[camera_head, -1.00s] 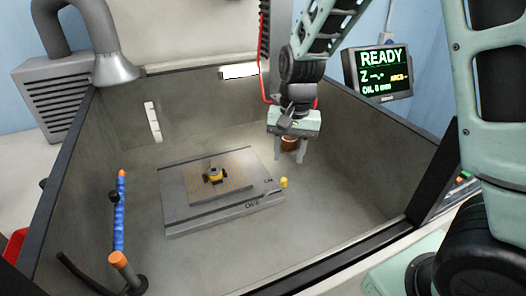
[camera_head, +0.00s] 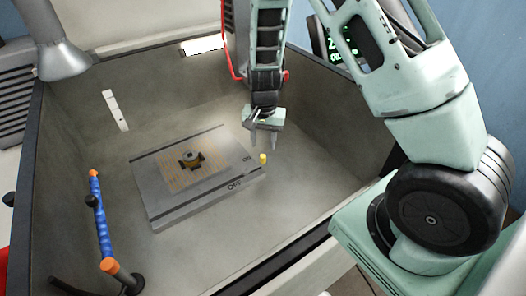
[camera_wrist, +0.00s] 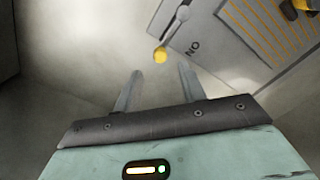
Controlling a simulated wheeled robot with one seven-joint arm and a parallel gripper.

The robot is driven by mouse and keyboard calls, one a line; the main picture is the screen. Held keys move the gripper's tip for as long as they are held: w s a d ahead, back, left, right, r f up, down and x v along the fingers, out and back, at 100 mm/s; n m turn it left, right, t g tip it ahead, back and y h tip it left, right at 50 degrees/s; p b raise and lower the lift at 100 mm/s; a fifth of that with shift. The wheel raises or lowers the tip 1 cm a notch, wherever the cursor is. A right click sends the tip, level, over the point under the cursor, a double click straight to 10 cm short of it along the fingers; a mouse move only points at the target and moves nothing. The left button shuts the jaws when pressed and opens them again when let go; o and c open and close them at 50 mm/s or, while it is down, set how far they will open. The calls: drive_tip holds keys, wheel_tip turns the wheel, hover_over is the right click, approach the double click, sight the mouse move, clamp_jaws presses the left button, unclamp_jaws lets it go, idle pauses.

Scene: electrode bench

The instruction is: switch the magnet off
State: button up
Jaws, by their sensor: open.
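The magnet is a flat grey plate (camera_head: 160,205) with an orange-lined top, lying on the floor of the grey bench box. "ON" and "OFF" are lettered along its near right side. Its lever ends in a yellow knob (camera_head: 263,158) at the right corner, by the "ON" mark. In the wrist view the yellow knob (camera_wrist: 160,56) sits just beyond the fingertips, on a grey lever beside "ON". My gripper (camera_head: 264,143) is open and empty, above and slightly behind the knob, apart from it.
A small dark and yellow part (camera_head: 192,158) sits on the plate. A blue hose with orange ends (camera_head: 101,225) stands at the left. The box walls (camera_head: 345,130) enclose the space. The floor right of the plate is clear.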

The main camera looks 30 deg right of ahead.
sight(263, 155)
wheel_tip(263, 155, down, 6)
drive_tip(key=shift+r+p, duration=0.15)
drive_tip(key=shift+p, duration=0.15)
clamp_jaws()
